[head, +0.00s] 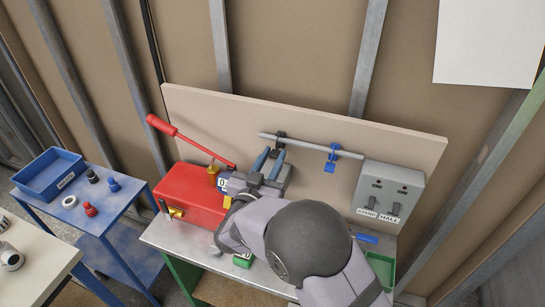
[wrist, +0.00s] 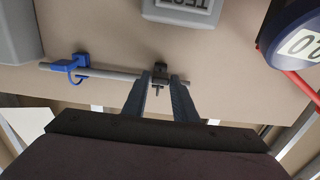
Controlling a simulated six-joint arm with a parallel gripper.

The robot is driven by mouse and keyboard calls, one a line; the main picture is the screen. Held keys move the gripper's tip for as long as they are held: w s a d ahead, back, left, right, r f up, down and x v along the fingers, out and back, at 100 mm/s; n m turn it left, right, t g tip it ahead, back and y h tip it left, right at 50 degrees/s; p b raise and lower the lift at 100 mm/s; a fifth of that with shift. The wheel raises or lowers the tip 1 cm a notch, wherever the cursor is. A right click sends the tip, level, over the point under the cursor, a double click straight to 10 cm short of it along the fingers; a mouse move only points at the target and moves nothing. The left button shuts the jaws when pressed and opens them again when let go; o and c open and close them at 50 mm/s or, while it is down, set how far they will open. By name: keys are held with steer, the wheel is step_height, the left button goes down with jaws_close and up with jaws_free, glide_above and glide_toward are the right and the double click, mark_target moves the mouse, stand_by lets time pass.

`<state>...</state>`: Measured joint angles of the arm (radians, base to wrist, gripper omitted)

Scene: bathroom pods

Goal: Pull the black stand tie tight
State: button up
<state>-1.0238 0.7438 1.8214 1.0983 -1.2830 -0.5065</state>
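The black tie (head: 280,137) sits on a grey horizontal rail (head: 310,145) on the back panel. In the wrist view, the black tie (wrist: 160,70) is on the rail with a short tail hanging from it. My gripper (wrist: 161,80) is open, one finger on each side of the tie. I cannot tell whether the fingers touch it. In the head view, my gripper (head: 272,154) is just below the rail, close to the tie. A blue tie (head: 331,157) hangs on the same rail to the right and also shows in the wrist view (wrist: 77,64).
A red box (head: 190,193) with a raised red lever (head: 190,140) stands left of my arm. A grey switch box (head: 390,192) labelled STAND and HALL is at right. A blue tray (head: 50,175) and small parts lie on a blue cart (head: 105,212) at far left.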

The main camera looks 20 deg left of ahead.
jaws_close()
steer(key=s, duration=0.4)
steer(key=shift+s, duration=0.2)
steer(key=shift+w+f, duration=0.1)
steer(key=shift+o, duration=2.4)
jaws_free()
steer(key=b, duration=0.3)
glide_toward(273, 157)
steer(key=shift+s, duration=1.25)
